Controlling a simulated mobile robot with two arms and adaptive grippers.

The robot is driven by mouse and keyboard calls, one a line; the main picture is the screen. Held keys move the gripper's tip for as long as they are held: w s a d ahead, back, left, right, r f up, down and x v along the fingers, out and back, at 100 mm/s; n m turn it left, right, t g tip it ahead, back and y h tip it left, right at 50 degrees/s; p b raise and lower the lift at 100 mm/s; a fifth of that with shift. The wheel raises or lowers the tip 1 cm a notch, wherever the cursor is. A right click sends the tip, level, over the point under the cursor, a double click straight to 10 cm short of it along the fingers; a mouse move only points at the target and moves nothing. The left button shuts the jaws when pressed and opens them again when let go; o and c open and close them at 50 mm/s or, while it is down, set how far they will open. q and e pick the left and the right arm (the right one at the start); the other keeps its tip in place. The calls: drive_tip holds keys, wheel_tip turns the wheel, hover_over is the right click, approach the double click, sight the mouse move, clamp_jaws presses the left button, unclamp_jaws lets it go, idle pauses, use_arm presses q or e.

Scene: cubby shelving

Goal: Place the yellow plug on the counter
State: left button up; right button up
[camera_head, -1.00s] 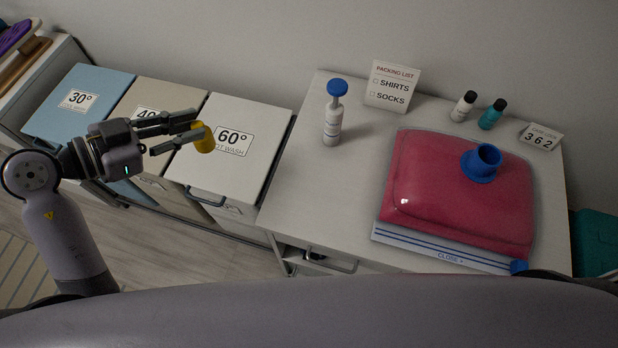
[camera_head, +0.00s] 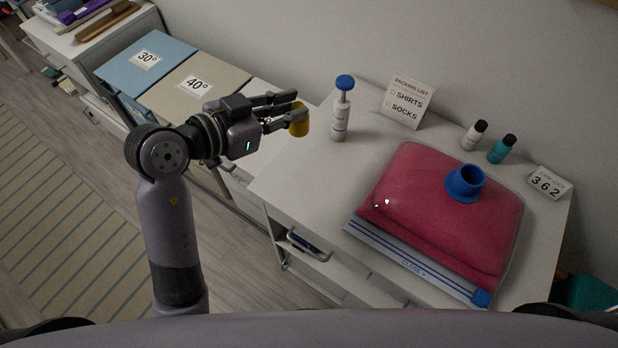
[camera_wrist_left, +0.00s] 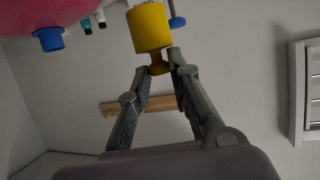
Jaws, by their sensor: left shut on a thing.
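The yellow plug (camera_head: 299,119) is held between the fingertips of my left gripper (camera_head: 285,110). In the head view it is in front of the counter's left end, near the white pump bottle. In the left wrist view the yellow plug (camera_wrist_left: 149,28) shows a wide cylinder and a narrower stem, with the fingers (camera_wrist_left: 163,68) closed on the stem. I cannot tell its exact height above the surface. The white counter (camera_head: 300,185) fills the right of the head view. My right gripper is not in view.
On the counter stand a blue-topped pump bottle (camera_head: 341,112), a red vacuum bag (camera_head: 440,215) with a blue valve, a packing list card (camera_head: 408,102), two small bottles (camera_head: 473,135) and a number card (camera_head: 548,183). The counter's front left is bare. Lidded bins (camera_head: 146,62) stand to the left.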

use_arm(q)
drive_tip(key=shift+d, duration=0.7)
wheel_tip(320, 180, down, 19)
drive_tip(key=b, duration=0.2)
drive_tip(key=shift+s+d+r+b, duration=0.1)
drive_tip(key=shift+r+b, duration=0.1)
drive_tip(key=shift+b, duration=0.2)
drive_tip(key=shift+f, duration=0.15)
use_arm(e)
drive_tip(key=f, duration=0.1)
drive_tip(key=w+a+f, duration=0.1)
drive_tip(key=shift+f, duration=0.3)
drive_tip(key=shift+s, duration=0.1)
use_arm(q)
drive_tip(key=o, duration=0.5)
drive_tip(key=shift+f, duration=0.1)
drive_tip(key=shift+c, duration=0.2)
drive_tip(key=o, duration=0.4)
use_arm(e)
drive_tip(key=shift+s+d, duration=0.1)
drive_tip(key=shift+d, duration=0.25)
